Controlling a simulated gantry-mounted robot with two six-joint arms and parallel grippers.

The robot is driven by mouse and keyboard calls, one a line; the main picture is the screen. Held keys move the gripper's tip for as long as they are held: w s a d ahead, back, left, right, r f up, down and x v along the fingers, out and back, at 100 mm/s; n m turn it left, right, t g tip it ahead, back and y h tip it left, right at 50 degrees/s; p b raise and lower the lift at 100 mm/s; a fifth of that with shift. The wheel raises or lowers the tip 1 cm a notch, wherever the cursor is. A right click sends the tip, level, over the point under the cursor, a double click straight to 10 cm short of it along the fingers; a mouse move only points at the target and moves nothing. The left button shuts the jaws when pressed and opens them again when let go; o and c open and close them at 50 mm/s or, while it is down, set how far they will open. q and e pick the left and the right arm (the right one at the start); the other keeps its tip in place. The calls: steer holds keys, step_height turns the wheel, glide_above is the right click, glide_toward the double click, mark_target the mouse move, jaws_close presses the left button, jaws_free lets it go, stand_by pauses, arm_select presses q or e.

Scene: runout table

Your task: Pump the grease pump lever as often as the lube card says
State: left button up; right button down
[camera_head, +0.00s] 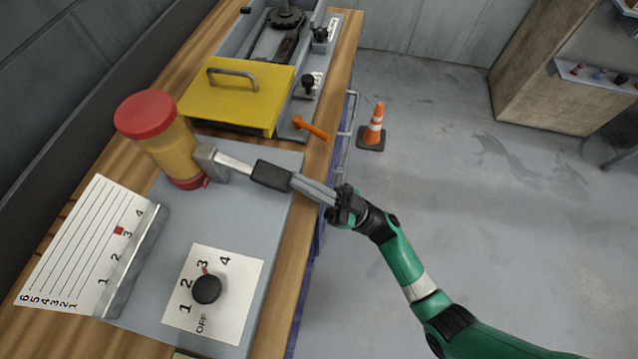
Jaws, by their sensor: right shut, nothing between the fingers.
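The grease pump (171,150) has a yellow body, a red cap and a red base. It stands on a grey plate on the bench. Its lever has a silver rod (233,163) and a black grip (271,175) pointing right. My right gripper (297,182) is shut and empty, with its fingertips at the outer end of the black grip; I cannot tell whether they touch. A white lined card (75,250), apparently the lube card, lies left behind a metal strip. It has numbers along two edges and a red square beside the 3. My left gripper is not in view.
A black dial (207,289) sits on a white plate marked OFF and 1 to 4, its red pointer near 3. A yellow cover (236,98) with a handle and an orange lever (311,128) are farther back. A traffic cone (374,128) stands on the floor.

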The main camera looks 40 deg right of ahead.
steer(key=r+p, duration=0.2)
steer(key=p, duration=0.1)
steer(key=r+p, duration=0.1)
steer(key=r, duration=0.1)
steer(key=shift+s+d+p, duration=0.3)
steer(key=shift+s+d, duration=0.1)
steer(key=b+v, duration=0.1)
steer(key=v, duration=0.9)
steer(key=shift+f, duration=0.4)
step_height(320, 180, up, 12)
steer(key=d+g+h+p, duration=0.1)
steer(key=g+h+p, duration=0.1)
steer(key=p, duration=1.4)
steer(key=shift+s+d+g+h, duration=0.2)
steer(key=shift+d+g+h, duration=0.15)
steer(key=shift+g, duration=0.25)
